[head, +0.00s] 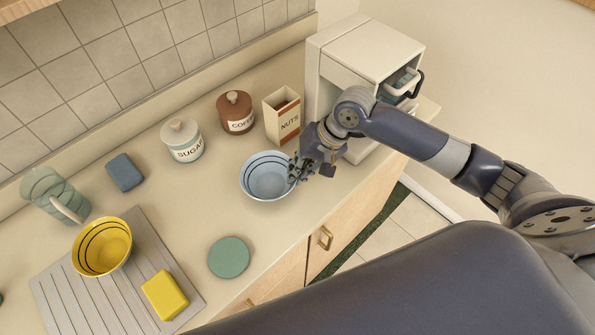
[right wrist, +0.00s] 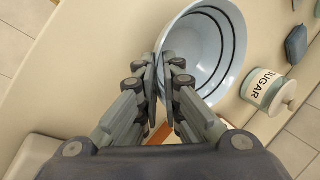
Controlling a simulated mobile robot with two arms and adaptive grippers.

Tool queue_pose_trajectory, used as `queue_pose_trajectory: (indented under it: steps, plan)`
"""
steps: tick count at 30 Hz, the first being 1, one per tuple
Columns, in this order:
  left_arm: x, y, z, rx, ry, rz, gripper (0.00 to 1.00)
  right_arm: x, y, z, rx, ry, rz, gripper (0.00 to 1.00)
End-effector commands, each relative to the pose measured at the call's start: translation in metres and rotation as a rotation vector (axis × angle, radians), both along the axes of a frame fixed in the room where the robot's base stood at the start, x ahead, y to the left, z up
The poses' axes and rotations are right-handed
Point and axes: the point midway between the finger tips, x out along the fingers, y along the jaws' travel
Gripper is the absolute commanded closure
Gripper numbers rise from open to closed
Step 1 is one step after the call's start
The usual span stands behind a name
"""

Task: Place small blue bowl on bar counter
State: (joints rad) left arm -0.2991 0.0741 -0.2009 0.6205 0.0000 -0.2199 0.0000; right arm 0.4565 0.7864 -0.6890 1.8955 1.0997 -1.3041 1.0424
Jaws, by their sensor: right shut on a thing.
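The small blue bowl (head: 266,178) stands upright on, or very close above, the bar counter (head: 300,215) in the head view; I cannot tell whether it touches the surface. It has dark rings inside. My right gripper (head: 299,170) is at the bowl's right rim. In the right wrist view, the two fingers (right wrist: 163,75) are closed with the rim of the blue bowl (right wrist: 205,45) between them. My left gripper does not show in either view.
A sugar jar (head: 183,140), a coffee jar (head: 236,112) and a nuts box (head: 282,115) stand behind the bowl. A white appliance (head: 365,50) is at the back right. A green disc (head: 228,257), yellow bowl (head: 102,246) and yellow block (head: 164,294) lie toward the front left.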

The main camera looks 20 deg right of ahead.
Motion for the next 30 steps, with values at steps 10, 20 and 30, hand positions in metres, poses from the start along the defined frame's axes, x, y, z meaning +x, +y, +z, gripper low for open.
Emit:
queue_pose_trajectory:
  steps: [10,20,30]
  plan:
    - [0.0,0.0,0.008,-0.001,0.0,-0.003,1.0,0.0,0.0,-0.02,0.001,-0.002,0.0,1.0]
    - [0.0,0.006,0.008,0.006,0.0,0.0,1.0,-0.001,0.0,-0.02,0.0,0.0,0.0,0.73]
    - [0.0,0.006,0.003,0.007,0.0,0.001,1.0,-0.003,-0.01,-0.002,-0.001,-0.004,-0.001,0.73]
